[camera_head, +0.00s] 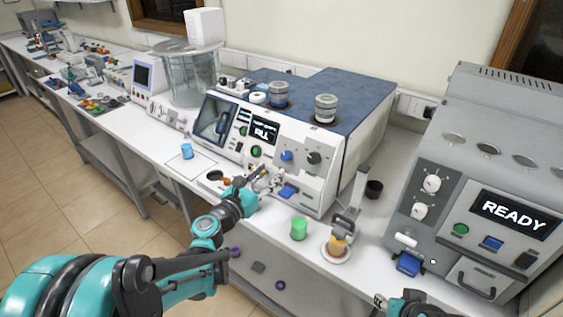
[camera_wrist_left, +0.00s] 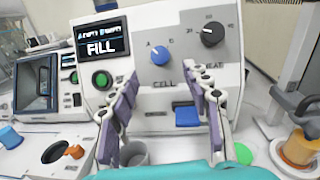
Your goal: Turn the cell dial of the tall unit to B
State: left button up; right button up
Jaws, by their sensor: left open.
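In the head view the blue dial (camera_head: 286,155) is on the front of the white unit with a blue top (camera_head: 340,95). My left gripper (camera_head: 268,179) is in front of this panel, below the dial. In the left wrist view its two fingers (camera_wrist_left: 162,100) are spread apart, empty, with the dial above and between them. Of my right arm, only a small part shows at the bottom edge; its fingers are unclear.
A black heat dial (camera_wrist_left: 210,35) is right of the blue one; a green button (camera_wrist_left: 102,80) and FILL screen (camera_wrist_left: 100,40) are left. A blue tab (camera_wrist_left: 187,117) lies below. A green cup (camera_head: 299,229), sample stand (camera_head: 338,243) and grey READY machine (camera_head: 480,160) stand right.

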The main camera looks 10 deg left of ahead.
aim_at(285, 156)
pick_arm(q)
jog(key=b+x, duration=0.1)
jog(key=x, duration=0.6)
jog(key=shift+w+d+b, duration=0.1)
jog(key=shift+w+b, duration=0.25)
jog(key=shift+w, duration=0.05)
grip_shut()
